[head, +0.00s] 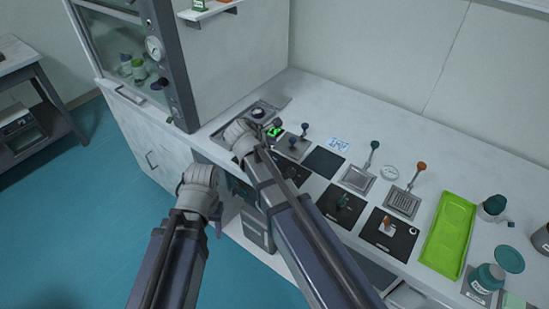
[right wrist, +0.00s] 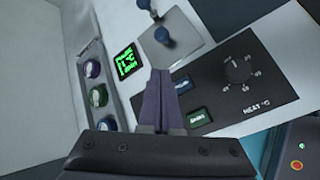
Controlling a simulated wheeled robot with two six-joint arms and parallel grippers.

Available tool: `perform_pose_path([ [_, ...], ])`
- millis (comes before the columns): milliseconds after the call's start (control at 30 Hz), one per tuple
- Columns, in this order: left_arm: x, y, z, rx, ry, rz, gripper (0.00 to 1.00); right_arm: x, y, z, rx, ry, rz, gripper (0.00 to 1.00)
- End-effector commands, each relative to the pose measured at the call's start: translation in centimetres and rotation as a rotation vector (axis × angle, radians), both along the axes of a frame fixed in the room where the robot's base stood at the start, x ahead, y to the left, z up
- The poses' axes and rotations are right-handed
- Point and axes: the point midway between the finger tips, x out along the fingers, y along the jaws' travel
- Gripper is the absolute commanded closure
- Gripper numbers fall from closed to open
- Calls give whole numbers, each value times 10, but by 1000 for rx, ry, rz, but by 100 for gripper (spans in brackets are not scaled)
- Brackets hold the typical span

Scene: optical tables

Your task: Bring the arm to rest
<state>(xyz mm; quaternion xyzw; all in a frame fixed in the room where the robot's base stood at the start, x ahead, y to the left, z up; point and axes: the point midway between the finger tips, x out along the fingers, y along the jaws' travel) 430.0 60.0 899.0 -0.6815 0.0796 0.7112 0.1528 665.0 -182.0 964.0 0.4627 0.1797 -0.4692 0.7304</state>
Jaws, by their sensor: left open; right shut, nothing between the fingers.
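My right arm reaches over the bench in the head view, with its gripper (head: 266,140) above the bench's left part, near the small green-lit display (head: 274,131). In the right wrist view the right gripper (right wrist: 161,84) is shut, its two purple fingers together with nothing between them. The display (right wrist: 126,62) shows just beyond the fingertips, and a dark panel with a heat dial (right wrist: 237,70) lies to their right. My left gripper (head: 218,226) hangs in front of the bench, lower and to the left, open and mostly hidden by its own wrist.
The white bench (head: 455,155) carries levers on metal plates, a green tray (head: 449,236) and teal-lidded jars (head: 488,278) at the right. A fume cupboard (head: 125,50) stands at the left. Blue floor (head: 85,215) is free left of my left arm.

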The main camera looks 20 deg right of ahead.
Motion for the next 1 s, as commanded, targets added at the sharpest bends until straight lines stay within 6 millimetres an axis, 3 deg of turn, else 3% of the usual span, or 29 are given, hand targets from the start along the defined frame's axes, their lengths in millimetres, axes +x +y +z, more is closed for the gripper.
perform_pose_path([
  [367,0,0,0,0,0,0,50,-1,0,0,3,-1,-2,100],
  [467,0,0,0,0,0,0,50,-12,5,-5,51,-6,-45,100],
  [567,0,0,0,0,0,0,50,-42,20,-18,186,-18,-175,100],
  [800,0,0,0,0,0,0,50,-148,76,-54,565,9,-682,100],
  [1000,0,0,0,0,0,0,50,-213,110,-64,699,65,-1019,100],
])
